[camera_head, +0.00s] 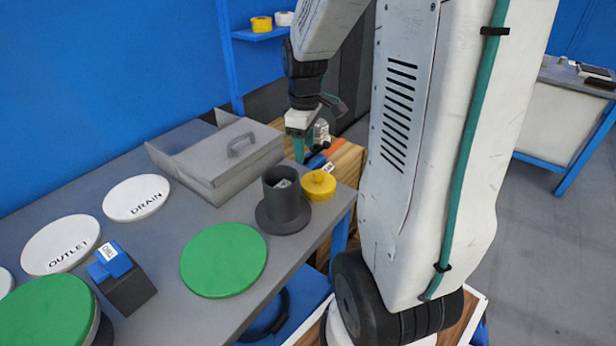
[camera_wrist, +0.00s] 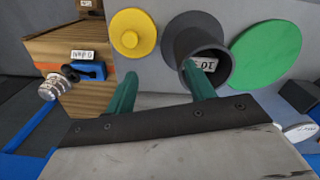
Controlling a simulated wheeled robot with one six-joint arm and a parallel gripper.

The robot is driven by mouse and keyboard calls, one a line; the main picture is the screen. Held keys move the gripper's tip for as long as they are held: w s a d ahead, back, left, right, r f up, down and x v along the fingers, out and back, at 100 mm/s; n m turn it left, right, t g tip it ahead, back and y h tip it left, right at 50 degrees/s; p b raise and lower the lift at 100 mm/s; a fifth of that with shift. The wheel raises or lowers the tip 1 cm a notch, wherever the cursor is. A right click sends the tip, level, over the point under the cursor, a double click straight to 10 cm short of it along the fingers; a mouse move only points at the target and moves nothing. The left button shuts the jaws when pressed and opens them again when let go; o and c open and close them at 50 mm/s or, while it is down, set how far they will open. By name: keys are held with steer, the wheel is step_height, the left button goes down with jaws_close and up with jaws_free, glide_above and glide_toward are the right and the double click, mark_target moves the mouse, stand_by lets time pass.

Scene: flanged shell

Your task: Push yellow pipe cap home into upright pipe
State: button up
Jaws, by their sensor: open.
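The yellow pipe cap (camera_head: 319,186) lies on the grey table near its right edge, just right of the pipe. The upright pipe (camera_head: 284,207) is a dark grey open tube on a round flange, with a white label inside. In the wrist view the cap (camera_wrist: 133,34) is a round disc with a small central knob, beside the flanged pipe (camera_wrist: 180,45). My gripper (camera_head: 302,148) is above and behind the cap, apart from it. In the wrist view its two green fingers (camera_wrist: 160,82) are spread with nothing between them.
A grey box with a handle (camera_head: 222,160) stands behind the pipe. A green disc (camera_head: 224,260) lies in front, with white DRAIN (camera_head: 136,198) and OUTLET (camera_head: 62,244) discs to the left. A dark block with a blue top (camera_head: 122,280) stands between. A wooden crate (camera_wrist: 65,50) holds labelled parts.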

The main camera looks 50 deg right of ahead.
steer(key=n, duration=0.1)
glide_above(319, 172)
steer(key=f, duration=0.5)
steer(key=shift+a, duration=0.25)
steer(key=f, duration=0.8)
steer(key=shift+d, duration=0.2)
steer(key=c, duration=1.1)
